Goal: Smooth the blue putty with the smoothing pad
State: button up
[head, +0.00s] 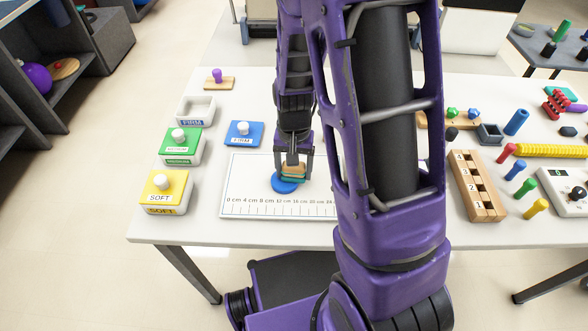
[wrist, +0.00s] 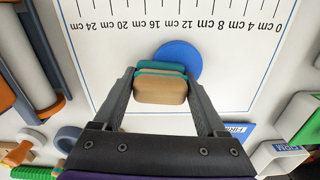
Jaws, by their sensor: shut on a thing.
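The blue putty (head: 284,184) is a flat round disc on the white measuring board (head: 240,197); it also shows in the wrist view (wrist: 180,58). My gripper (head: 293,172) is shut on the smoothing pad (head: 294,170), a tan wooden block with teal layers, seen in the wrist view (wrist: 160,88) between the two fingers. The pad overlaps the near part of the putty in the wrist view. I cannot tell whether pad and putty touch. My arm hides the right part of the board in the head view.
A wooden numbered block (head: 478,186) and several coloured pegs stand to the right.

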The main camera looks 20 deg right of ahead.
aim_at(275, 177)
jog(key=shift+w+a+r+p, duration=0.1)
jog(key=shift+w+a+p, duration=0.15)
jog(key=shift+a, duration=0.3)
jog(key=shift+w+a+p, duration=0.1)
jog(key=shift+w+a, duration=0.1)
jog(key=shift+a, duration=0.35)
jog(key=shift+w+a, duration=0.1)
jog(key=shift+a, duration=0.2)
jog(key=shift+w+a, duration=0.15)
jog(key=shift+a, duration=0.7)
